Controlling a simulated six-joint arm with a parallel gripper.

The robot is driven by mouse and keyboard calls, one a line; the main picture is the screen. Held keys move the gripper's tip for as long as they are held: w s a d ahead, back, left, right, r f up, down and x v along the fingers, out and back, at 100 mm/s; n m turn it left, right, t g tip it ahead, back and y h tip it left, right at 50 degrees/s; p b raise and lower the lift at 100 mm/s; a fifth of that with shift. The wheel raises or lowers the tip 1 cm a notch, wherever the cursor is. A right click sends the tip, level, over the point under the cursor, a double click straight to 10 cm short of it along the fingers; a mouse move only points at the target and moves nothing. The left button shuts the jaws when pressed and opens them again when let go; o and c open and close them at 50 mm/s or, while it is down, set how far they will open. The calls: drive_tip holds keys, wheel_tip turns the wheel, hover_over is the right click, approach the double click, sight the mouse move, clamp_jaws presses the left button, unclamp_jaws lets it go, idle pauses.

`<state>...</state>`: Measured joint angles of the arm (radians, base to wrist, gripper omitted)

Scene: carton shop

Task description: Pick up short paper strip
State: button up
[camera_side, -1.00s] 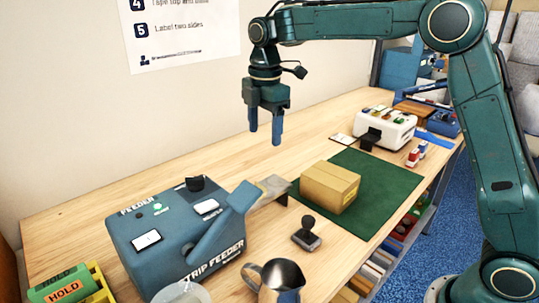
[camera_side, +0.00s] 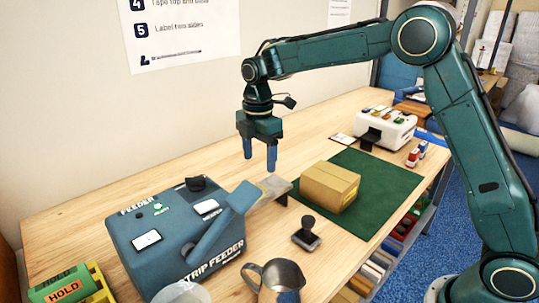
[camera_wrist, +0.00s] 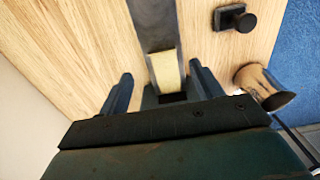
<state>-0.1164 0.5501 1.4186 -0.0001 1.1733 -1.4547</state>
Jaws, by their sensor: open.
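The short paper strip (camera_wrist: 167,72) is pale tan and lies on the grey metal outlet plate (camera_wrist: 155,22) at the feeder's mouth. In the side view the strip (camera_side: 271,185) is small on that plate, beside the blue strip feeder (camera_side: 178,238). My gripper (camera_side: 259,163) is open and empty, pointing down above the plate. In the wrist view my gripper (camera_wrist: 160,70) has one finger on each side of the strip, apart from it. The strip's near end meets a dark slot, partly hidden by my gripper.
A closed carton (camera_side: 330,187) stands on a green mat (camera_side: 378,178) to the right. A black-handled stamp (camera_side: 307,234) and a metal jug (camera_side: 280,280) stand in front. A white machine (camera_side: 388,127) is at the back right. Bare wood lies behind the feeder.

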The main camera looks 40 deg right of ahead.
drive_tip(key=shift+f, duration=1.2)
drive_tip(key=shift+s+f, duration=0.15)
drive_tip(key=shift+f, duration=2.45)
drive_tip(key=c, duration=0.9)
